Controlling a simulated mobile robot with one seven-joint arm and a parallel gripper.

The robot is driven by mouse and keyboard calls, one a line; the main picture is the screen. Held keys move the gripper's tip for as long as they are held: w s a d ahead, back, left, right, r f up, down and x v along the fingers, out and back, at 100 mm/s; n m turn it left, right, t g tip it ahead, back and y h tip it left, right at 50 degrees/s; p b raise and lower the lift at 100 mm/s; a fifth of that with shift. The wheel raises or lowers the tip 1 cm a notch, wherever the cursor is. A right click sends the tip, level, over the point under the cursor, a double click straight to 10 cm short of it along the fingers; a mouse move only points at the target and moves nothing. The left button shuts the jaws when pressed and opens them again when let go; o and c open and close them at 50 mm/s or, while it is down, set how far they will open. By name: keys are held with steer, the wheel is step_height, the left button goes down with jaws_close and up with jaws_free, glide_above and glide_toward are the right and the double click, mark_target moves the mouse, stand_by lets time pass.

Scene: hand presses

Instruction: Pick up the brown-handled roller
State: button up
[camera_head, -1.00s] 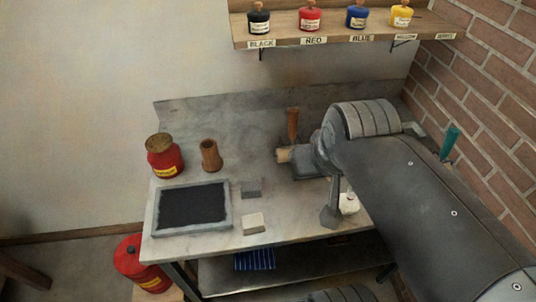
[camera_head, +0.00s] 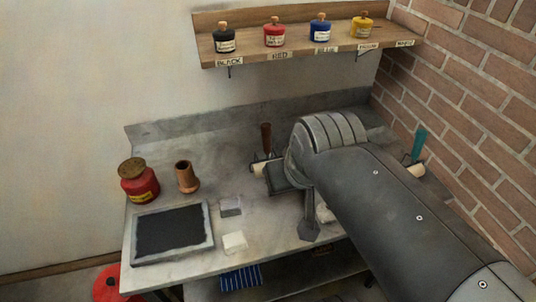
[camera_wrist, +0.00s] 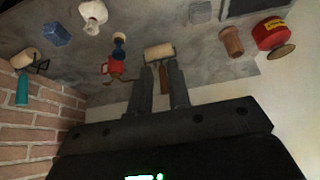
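The brown-handled roller stands on the bench in the head view. Its upright brown handle (camera_head: 266,138) rises behind a pale cylinder, just left of my wrist. In the wrist view its cream cylinder (camera_wrist: 159,52) lies just beyond my fingertips. The brown handle shows in the gap between the fingers. My gripper (camera_wrist: 160,66) is open, with a finger on each side of the handle. I cannot tell whether either finger touches it. In the head view my arm hides part of the roller's surroundings.
A teal-handled roller (camera_head: 418,145) stands at the right by the brick wall. A red can (camera_head: 139,184), brown pot (camera_head: 187,177), black slab (camera_head: 172,232) and small blocks occupy the bench's left. The ink shelf (camera_head: 310,46) is above. A red mug (camera_wrist: 112,66) shows near my fingers.

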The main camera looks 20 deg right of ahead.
steer(key=o, duration=0.8)
steer(key=n+g, duration=0.1)
steer(key=n, duration=0.1)
glide_toward(268, 127)
steer(key=w+f, duration=0.2)
steer(key=shift+y, duration=0.3)
steer(key=x, duration=0.5)
steer(key=shift+s, duration=0.15)
steer(key=shift+s+x, duration=0.15)
steer(key=shift+x, duration=1.2)
steer(key=shift+s+x, duration=0.2)
steer(key=shift+x, duration=1.15)
